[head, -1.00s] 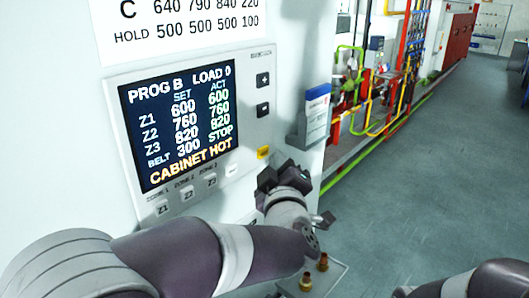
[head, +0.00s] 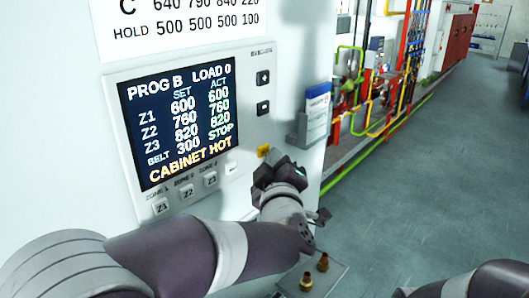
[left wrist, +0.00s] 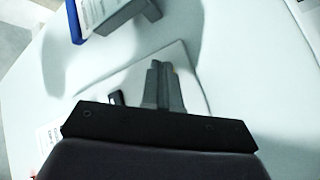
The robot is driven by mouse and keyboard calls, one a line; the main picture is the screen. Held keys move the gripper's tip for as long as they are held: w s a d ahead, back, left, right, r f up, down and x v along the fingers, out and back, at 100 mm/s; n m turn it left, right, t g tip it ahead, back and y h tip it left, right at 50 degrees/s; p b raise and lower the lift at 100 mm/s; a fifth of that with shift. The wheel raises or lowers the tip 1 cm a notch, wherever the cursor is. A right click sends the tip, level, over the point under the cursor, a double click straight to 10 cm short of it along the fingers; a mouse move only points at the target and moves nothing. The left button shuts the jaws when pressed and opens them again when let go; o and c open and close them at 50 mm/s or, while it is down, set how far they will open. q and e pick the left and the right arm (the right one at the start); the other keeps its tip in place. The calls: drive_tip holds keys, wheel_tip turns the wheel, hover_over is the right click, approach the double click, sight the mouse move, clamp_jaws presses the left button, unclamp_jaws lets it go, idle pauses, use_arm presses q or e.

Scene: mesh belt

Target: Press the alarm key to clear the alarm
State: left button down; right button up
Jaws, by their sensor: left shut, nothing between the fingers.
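The control panel (head: 243,130) is on the white cabinet wall. Its screen (head: 180,122) shows Z1 to Z3 values, belt 300 STOP and "CABINET HOT" in orange. A yellow key (head: 263,150), unlabelled in view and probably the alarm key, is at the panel's lower right. My left gripper (head: 273,159) is shut and empty, its tips at the key's lower right and partly covering it; I cannot tell whether they touch. In the left wrist view the shut fingers (left wrist: 161,84) reach to the panel face and mostly hide what lies beyond. My right gripper is out of view.
Plus (head: 263,78) and minus (head: 263,108) keys sit above the yellow key. Z1, Z2 and Z3 keys (head: 187,191) are below the screen. A grey holder with a blue-edged booklet (head: 317,112) projects at the right. Brass fittings (head: 322,262) stand below my left arm.

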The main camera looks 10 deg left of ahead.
use_arm(q)
drive_tip(key=shift+w+a, duration=0.2)
drive_tip(key=shift+a, duration=0.1)
idle(0.6)
drive_tip(key=shift+d, duration=0.1)
drive_tip(key=shift+s+d, duration=0.5)
drive_tip(key=shift+d, duration=0.05)
drive_tip(key=s+d, duration=0.1)
drive_tip(key=d, duration=0.1)
drive_tip(key=s+d, duration=0.2)
idle(0.6)
idle(0.5)
